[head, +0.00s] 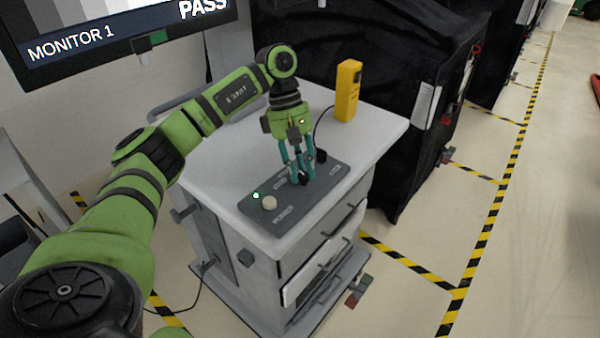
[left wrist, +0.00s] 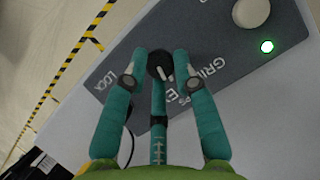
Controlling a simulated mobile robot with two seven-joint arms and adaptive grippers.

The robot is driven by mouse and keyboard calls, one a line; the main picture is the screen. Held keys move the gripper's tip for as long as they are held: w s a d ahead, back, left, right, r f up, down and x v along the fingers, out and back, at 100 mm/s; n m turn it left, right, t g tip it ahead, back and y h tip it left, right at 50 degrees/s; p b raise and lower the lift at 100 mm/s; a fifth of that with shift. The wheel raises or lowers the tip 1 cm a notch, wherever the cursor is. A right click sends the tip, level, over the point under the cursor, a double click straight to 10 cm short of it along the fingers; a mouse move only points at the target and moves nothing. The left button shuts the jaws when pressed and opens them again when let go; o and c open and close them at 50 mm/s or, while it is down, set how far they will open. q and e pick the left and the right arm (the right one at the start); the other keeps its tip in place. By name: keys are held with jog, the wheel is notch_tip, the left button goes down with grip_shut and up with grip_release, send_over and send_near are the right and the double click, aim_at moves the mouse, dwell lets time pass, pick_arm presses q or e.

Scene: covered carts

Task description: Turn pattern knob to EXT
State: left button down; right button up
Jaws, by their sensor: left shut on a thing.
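The black pattern knob (left wrist: 158,62) sits on the dark grey control panel (head: 258,190) on top of the cart. My left gripper (head: 302,178) points straight down over the panel, its teal fingers closed around the knob. In the left wrist view, the fingertips (left wrist: 163,62) lie on both sides of the knob, with the third finger below it. A small white pointer mark shows on the knob. Labels beside it are partly covered; "GRI" and an "E" can be read, so the exact setting is unclear. My right gripper is in neither view.
A cream button (head: 269,203) and a lit green lamp (head: 256,195) sit on the panel's left. A yellow handheld device (head: 347,90) stands at the cart top's back, with a black cable. A monitor (head: 115,35) reads "MONITOR 1" and "PASS". Black covered carts (head: 400,110) stand behind.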

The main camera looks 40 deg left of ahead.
pick_arm(q)
jog(key=m, duration=0.1)
jog(key=m+g, duration=0.1)
jog(key=shift+w+d+r+m+y, duration=0.1)
jog(key=shift+w+d+m+y, duration=0.1)
jog(key=shift+m+y, duration=0.15)
jog(key=shift+m+g+y, duration=0.35)
jog(key=shift+m+g, duration=0.05)
jog(key=shift+m, duration=1.15)
jog(key=c, duration=1)
grip_release()
jog(key=shift+s+d, duration=0.1)
jog(key=shift+v, duration=5.95)
